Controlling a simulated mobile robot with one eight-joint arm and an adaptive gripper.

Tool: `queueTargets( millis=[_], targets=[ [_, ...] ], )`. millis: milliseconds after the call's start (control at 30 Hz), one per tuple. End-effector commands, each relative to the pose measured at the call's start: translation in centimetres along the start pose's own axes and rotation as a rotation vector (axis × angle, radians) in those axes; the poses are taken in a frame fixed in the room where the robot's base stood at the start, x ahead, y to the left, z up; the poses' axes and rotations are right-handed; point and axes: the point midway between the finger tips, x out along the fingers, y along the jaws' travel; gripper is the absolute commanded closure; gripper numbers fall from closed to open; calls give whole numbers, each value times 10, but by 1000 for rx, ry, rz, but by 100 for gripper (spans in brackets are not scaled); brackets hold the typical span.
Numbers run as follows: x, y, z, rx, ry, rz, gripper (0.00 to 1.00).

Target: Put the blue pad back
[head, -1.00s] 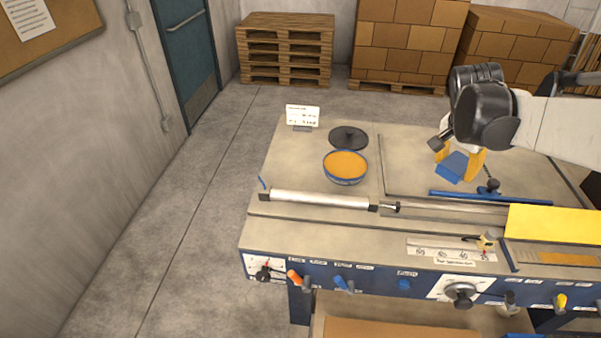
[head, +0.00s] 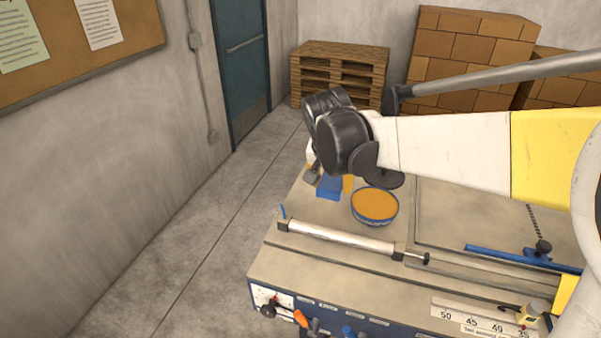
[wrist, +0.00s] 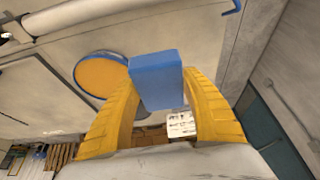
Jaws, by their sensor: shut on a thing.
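My gripper (wrist: 158,88) is shut on the blue pad (wrist: 157,72), which sits between its two yellow fingers in the wrist view. In the head view the blue pad (head: 329,187) is at the left end of the machine's table, left of a bowl. In the wrist view the bowl (wrist: 100,75) lies beyond the left finger. I cannot tell whether the pad touches the table. My arm hides part of the table's back edge.
A dark round lid (head: 385,179) lies behind the bowl, partly hidden by my arm. A white card (wrist: 181,124) stands near the right finger. A pale roller (head: 340,237) runs along the table's front left. A blue bar (head: 520,259) lies at the right.

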Motion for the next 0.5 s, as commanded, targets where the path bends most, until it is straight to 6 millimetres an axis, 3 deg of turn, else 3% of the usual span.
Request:
queueTargets(
  millis=[100, 200, 500],
  targets=[
    [18, -29, 5, -2, 0, 0, 72],
    [28, -45, 7, -1, 0, 1, 72],
    [47, -57, 14, 2, 0, 1, 72]
  ],
)
